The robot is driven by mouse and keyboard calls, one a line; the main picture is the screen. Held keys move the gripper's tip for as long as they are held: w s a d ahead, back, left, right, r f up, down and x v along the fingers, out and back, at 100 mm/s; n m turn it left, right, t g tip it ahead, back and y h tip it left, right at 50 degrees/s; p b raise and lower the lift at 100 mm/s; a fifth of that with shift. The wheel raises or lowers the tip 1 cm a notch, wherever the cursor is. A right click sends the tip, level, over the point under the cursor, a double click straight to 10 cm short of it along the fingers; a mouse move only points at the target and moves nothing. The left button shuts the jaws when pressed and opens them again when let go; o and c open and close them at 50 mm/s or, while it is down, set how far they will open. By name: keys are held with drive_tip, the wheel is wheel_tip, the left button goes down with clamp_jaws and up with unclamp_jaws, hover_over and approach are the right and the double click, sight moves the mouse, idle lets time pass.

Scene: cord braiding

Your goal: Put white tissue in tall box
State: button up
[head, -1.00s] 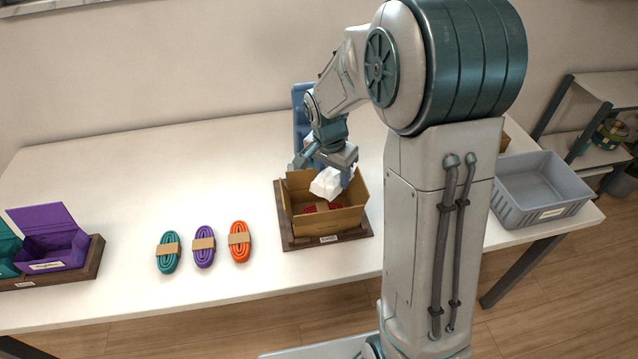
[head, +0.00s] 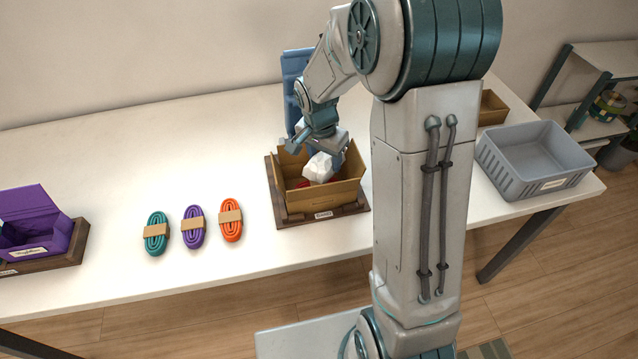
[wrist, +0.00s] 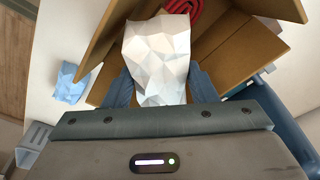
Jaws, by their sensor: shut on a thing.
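White crumpled tissue (head: 320,167) is held in my gripper (head: 322,148) over the open cardboard box. It also shows in the wrist view (wrist: 158,60) between the two blue-grey fingers (wrist: 158,88), which are shut on it. The cardboard box (head: 325,196) stands on a dark wooden tray (head: 284,213) with its flaps open. Something red, like a cord, lies inside it, seen in the wrist view (wrist: 200,12). The tissue hides part of the box's inside.
Teal (head: 156,233), purple (head: 193,227) and orange (head: 231,220) cord bundles lie left of the box. A purple box (head: 38,222) is at far left. A grey bin (head: 535,165) stands at right. A blue crumpled piece (wrist: 72,84) lies beside the cardboard box. A blue upright thing (head: 292,72) stands behind.

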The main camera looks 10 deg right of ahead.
drive_tip(key=o, duration=1)
drive_tip(key=r, duration=0.4)
drive_tip(key=s+a+r, duration=0.1)
drive_tip(key=r, duration=0.4)
drive_tip(key=r+b, duration=0.1)
drive_tip(key=r, duration=0.3)
drive_tip(key=shift+s+a+r, duration=0.25)
drive_tip(key=shift+r, duration=0.1)
drive_tip(key=s+n, duration=0.3)
drive_tip(key=s, duration=0.3)
drive_tip(key=s+d+f+n+t+y, duration=0.1)
drive_tip(key=s+n, duration=0.2)
drive_tip(key=s, duration=0.4)
drive_tip(key=s+n, duration=0.3)
drive_tip(key=s, duration=0.3)
drive_tip(key=shift+s+d+f+t, duration=0.25)
drive_tip(key=shift+s+f+t, duration=0.05)
drive_tip(key=shift+f+t, duration=0.1)
